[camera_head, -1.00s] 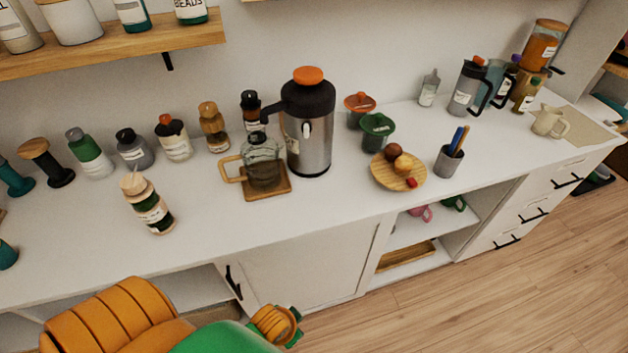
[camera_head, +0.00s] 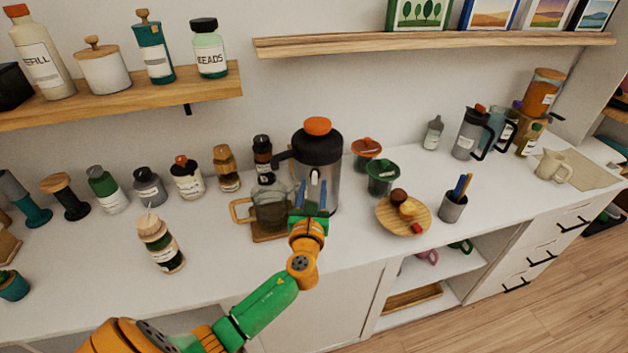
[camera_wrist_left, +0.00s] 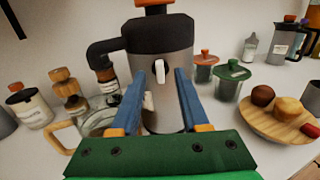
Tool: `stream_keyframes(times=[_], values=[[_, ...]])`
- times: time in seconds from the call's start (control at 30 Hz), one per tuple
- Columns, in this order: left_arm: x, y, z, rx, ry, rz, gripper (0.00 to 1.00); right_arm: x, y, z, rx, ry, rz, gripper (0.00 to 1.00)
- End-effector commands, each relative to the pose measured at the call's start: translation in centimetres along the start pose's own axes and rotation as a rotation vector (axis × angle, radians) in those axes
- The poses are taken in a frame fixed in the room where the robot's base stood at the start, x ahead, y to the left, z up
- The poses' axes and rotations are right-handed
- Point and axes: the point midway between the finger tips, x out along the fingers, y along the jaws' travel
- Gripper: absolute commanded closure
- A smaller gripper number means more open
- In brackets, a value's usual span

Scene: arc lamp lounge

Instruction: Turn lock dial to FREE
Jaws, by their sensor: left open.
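A steel airpot with a black top and an orange knob (camera_head: 317,126) stands on the white counter. The lock dial (camera_head: 314,178) is a small white piece on its front, pointing upright; it also shows in the left wrist view (camera_wrist_left: 160,72). My left gripper (camera_head: 313,190) is open in front of the airpot. In the left wrist view its blue fingers (camera_wrist_left: 160,80) stand on either side of the white dial, apart from it as far as I can tell. Dial markings are not readable. My right gripper is not in view.
A glass jug (camera_head: 268,205) on a wooden coaster stands left of the airpot under its spout. Green and orange lidded jars (camera_head: 382,178) and a wooden plate with food (camera_head: 405,216) stand to the right. Several bottles line the counter's left.

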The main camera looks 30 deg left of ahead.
Motion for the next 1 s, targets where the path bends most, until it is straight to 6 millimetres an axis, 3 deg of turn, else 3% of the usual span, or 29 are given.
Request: stream_keyframes(times=[0.2,0.43,0.47,0.6,0.63,1.0], values=[[3.0,0.1,-0.1,-0.003,0.001,0.001,0.55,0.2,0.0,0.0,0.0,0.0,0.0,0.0],[3.3,0.1,-0.1,-0.005,0.003,0.0,0.55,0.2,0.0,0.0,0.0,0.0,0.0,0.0],[3.3,0.1,-0.1,-0.005,0.003,0.001,0.58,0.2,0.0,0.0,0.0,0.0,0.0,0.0],[3.2,0.1,-0.1,-0.006,0.003,0.001,0.95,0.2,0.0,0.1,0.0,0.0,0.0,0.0],[3.2,0.1,-0.1,-0.006,0.003,0.001,1.0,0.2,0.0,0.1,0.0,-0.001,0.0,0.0],[3.2,0.1,-0.2,-0.053,0.004,0.001,1.0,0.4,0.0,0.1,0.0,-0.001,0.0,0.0]])
